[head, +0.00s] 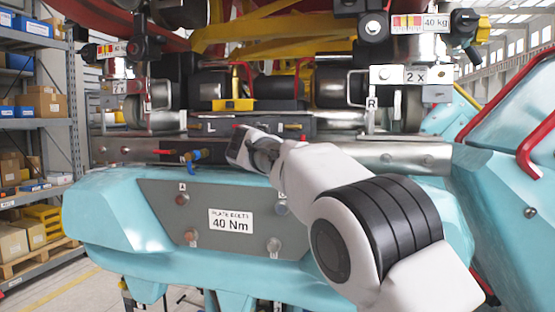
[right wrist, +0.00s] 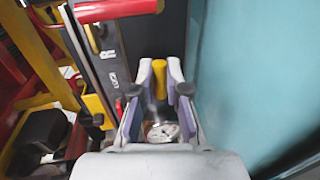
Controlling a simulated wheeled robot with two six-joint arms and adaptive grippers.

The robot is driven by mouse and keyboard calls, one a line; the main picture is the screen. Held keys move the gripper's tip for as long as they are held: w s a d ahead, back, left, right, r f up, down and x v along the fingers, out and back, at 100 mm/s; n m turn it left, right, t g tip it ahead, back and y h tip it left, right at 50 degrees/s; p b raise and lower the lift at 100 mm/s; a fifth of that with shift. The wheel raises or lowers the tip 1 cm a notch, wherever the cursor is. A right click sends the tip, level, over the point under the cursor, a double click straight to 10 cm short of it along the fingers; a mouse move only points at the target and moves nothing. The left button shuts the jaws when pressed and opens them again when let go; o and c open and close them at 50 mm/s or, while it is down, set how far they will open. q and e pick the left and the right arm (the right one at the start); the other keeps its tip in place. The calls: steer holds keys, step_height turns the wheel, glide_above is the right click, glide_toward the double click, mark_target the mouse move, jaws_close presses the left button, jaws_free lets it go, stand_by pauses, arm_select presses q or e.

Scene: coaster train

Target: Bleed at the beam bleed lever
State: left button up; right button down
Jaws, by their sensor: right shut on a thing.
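In the right wrist view a small yellow lever (right wrist: 159,76) shows between the fingertips of my right gripper (right wrist: 158,90), which is shut on it. A round metal part (right wrist: 161,130) sits behind the lever, between the finger bases. In the head view my right arm reaches in from the right to the middle of the steel beam (head: 390,156); the wrist hides the fingers and the yellow lever there. My left gripper is not in view.
A grey plate (head: 160,206) with a "40 Nm" label (head: 231,220) and several bolts lies below the beam on the turquoise body (head: 110,220). A red bar (right wrist: 115,10) runs close above the gripper in the right wrist view. Shelves (head: 30,125) stand at the left.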

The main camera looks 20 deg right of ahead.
steer(key=shift+r, duration=0.25)
steer(key=c, duration=1.5)
jaws_free()
steer(key=shift+c, duration=0.2)
steer(key=o, duration=0.3)
steer(key=shift+w+f, duration=0.1)
steer(key=shift+w, duration=0.05)
steer(key=shift+o, duration=0.2)
steer(key=shift+w+a+f, duration=0.1)
steer(key=shift+w+f, duration=0.1)
steer(key=v, duration=1.2)
steer(key=shift+f, duration=0.1)
